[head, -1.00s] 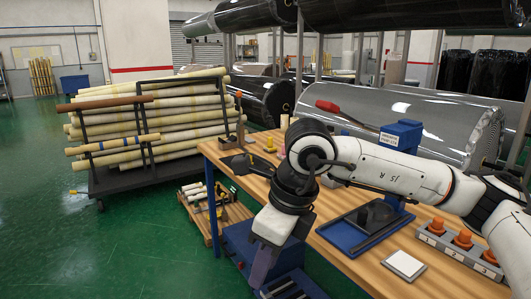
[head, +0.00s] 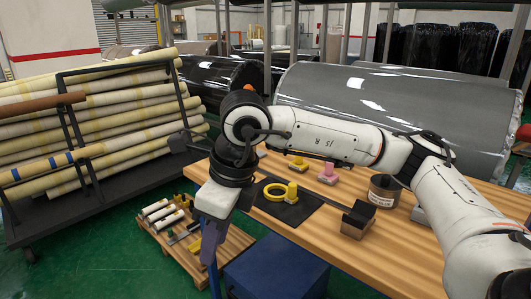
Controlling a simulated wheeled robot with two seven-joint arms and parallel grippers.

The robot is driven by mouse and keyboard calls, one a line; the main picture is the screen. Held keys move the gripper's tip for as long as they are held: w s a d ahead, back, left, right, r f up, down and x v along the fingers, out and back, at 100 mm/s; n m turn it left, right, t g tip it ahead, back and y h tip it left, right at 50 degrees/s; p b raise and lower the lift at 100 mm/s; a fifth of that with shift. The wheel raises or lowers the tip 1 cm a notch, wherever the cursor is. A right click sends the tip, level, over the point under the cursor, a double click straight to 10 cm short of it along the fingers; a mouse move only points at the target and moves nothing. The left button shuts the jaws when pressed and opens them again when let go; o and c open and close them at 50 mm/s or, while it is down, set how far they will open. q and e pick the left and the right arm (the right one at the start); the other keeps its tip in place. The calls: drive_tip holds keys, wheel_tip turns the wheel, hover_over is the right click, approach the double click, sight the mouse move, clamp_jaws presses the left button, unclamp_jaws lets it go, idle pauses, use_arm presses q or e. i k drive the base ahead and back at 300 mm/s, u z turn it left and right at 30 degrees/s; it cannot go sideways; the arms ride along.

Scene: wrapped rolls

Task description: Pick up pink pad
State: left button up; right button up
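A small pink pad (head: 327,173), seemingly with a knob-like top and a pale base, stands on the wooden workbench (head: 385,255) in the head view, right of the bent part of my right arm. My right gripper (head: 208,250) hangs pointing down in front of the bench's left edge, well to the left of the pad and apart from it. Its fingers are seen edge-on, so I cannot tell whether they are open. Nothing shows clearly between them. My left gripper is not in view.
A black mat (head: 300,211) with a yellow ring (head: 275,193) and a yellow piece lies nearer than the pad. Another yellow piece (head: 298,163) stands left of it. A dark can (head: 384,190) and a block (head: 357,222) stand to the right. A low pallet (head: 150,240) is on the floor.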

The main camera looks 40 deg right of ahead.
sight(327, 176)
drive_tip(key=z, duration=0.95)
drive_tip(key=i, duration=1.95)
drive_tip(key=z, duration=1.05)
